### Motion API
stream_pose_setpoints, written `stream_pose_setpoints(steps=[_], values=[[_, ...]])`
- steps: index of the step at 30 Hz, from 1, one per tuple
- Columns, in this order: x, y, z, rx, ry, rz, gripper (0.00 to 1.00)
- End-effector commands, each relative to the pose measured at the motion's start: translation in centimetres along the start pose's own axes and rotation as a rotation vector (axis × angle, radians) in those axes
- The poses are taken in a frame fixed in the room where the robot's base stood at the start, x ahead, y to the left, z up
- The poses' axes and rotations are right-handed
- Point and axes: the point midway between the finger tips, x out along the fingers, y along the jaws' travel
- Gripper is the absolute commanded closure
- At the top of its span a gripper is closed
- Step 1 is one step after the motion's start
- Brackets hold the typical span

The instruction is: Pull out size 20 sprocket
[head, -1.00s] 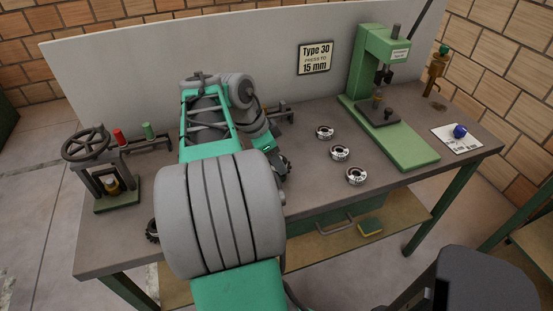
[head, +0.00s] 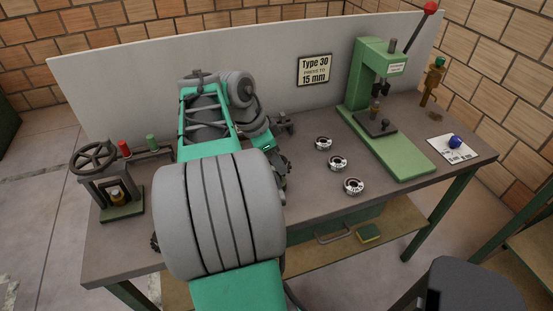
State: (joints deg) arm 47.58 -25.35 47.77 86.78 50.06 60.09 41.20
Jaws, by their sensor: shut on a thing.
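My gripper (head: 267,148) is partly hidden behind my own arm, left of the bench's middle. It is shut on a dark toothed sprocket (head: 284,165), which shows just right of my arm's big grey joint. My arm hides part of this sprocket, and no size mark can be read on it. Another dark toothed edge (head: 154,243), perhaps a second sprocket, shows at the left side of my arm, mostly hidden.
Several silver rings, one of them nearest the front (head: 354,186), lie on the bench (head: 310,205). A green press (head: 385,110) stands at the right, with a white card (head: 455,149) beyond. A handwheel device (head: 105,180) stands at the left. A sign (head: 314,70) reads "Type 30 press to 15 mm".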

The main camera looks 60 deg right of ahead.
Motion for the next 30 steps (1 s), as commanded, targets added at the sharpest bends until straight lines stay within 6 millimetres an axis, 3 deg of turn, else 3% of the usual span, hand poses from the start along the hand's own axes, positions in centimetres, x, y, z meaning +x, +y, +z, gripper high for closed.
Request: stream_pose_setpoints(steps=[6, 17, 30], values=[[-1.1, 0.0, -0.5, 0.0, 0.0, -0.001, 1.0], [-1.3, 0.0, -0.5, 0.001, 0.0, -0.001, 1.0], [-5.1, 0.0, -2.1, 0.002, 0.001, -0.001, 1.0]])
